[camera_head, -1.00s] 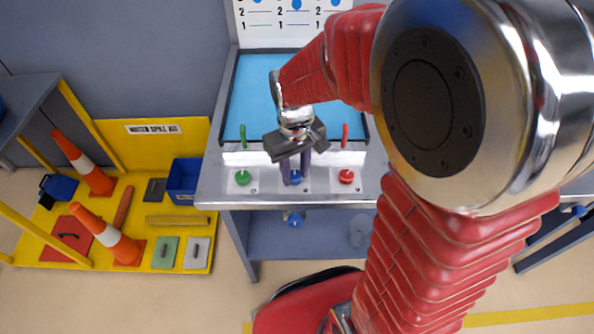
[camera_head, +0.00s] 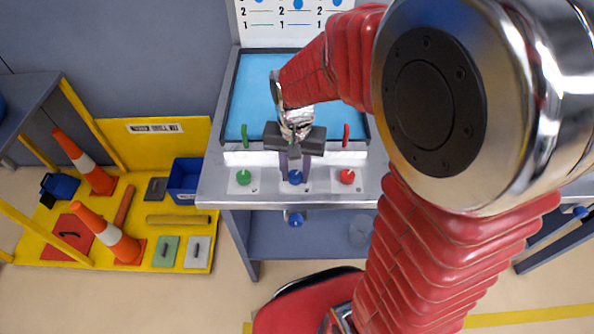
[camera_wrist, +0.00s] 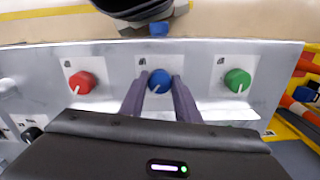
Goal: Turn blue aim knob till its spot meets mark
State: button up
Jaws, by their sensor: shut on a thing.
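The blue aim knob (camera_head: 295,177) sits in the middle of the front strip of the bench, between a green knob (camera_head: 243,177) and a red knob (camera_head: 347,176). In the wrist view the blue knob (camera_wrist: 160,80) shows a white pointer line on its top, slanting down and slightly left. My gripper (camera_head: 295,172) reaches down onto the blue knob. Its two fingers are shut on the knob's sides, as the wrist view also shows (camera_wrist: 159,88). A small dark mark shows on the plate near the knob's upper left in the wrist view (camera_wrist: 143,61).
The red knob (camera_wrist: 82,82) and green knob (camera_wrist: 237,80) stand close on either side. A green lever (camera_head: 243,134) and a red lever (camera_head: 346,135) rise behind them. A blue tray surface (camera_head: 250,90) lies behind. Another blue part (camera_head: 295,219) hangs below the bench edge.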

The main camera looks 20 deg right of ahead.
aim_at(295, 175)
jog(key=shift+w+r, duration=0.1)
jog(key=shift+w, duration=0.1)
dwell(0.3)
jog(key=o, duration=1)
jog(key=shift+s, duration=0.1)
jog(key=shift+o, duration=0.2)
notch_tip(295, 175, up, 14)
jog(key=shift+f+m, duration=0.2)
jog(key=shift+m, duration=0.1)
